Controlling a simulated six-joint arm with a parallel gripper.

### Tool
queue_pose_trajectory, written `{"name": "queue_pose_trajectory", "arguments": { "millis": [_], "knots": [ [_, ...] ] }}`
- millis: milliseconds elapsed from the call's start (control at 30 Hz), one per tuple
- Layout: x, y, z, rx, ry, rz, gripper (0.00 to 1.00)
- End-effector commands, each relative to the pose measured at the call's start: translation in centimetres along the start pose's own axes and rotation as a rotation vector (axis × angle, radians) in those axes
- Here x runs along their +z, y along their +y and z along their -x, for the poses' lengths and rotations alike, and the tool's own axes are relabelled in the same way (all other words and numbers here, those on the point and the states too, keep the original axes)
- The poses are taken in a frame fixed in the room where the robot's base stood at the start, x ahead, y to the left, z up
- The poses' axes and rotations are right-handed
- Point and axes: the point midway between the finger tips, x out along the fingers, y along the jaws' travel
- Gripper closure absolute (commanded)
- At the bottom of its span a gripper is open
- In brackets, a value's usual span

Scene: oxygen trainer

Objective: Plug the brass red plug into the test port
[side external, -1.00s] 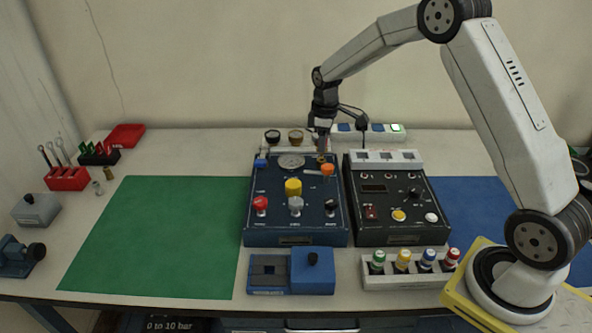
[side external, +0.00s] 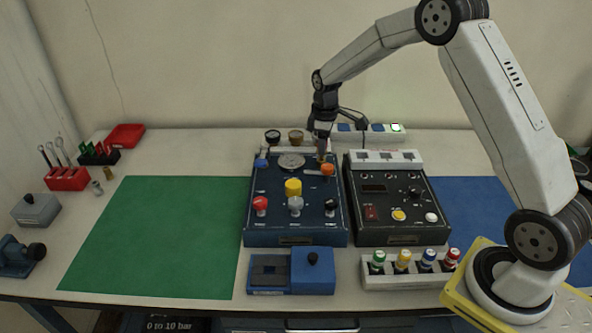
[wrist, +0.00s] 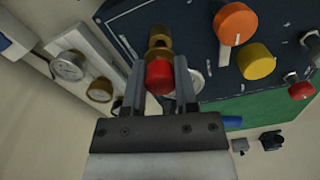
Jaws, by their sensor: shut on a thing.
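My gripper (wrist: 160,92) is shut on a plug with a red body (wrist: 159,77), held between its two fingers in the wrist view. Brass parts (wrist: 158,42) show in line beyond the red body, against the edge region of the blue panel (wrist: 190,50). Where the plug's brass ends and the test port begins is unclear, so I cannot tell whether it is seated. In the side view my gripper (side external: 321,157) is low over the back right corner of the blue panel (side external: 265,222), just behind the orange knob (side external: 327,169). The plug and port are hidden or too small there.
A black control box (side external: 400,235) stands close on the right. Two gauges (side external: 272,136) are behind the panel to the left. A yellow knob (side external: 293,187) and several smaller knobs rise from the panel. The green mat (side external: 155,235) is clear.

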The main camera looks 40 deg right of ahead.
Motion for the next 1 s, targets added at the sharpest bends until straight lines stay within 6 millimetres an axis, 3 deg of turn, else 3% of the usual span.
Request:
{"name": "queue_pose_trajectory", "arguments": {
  "millis": [1000],
  "knots": [
    [0.0, 0.0, -1.5, 0.0, 0.0, 0.0, 1.0]
  ]
}}
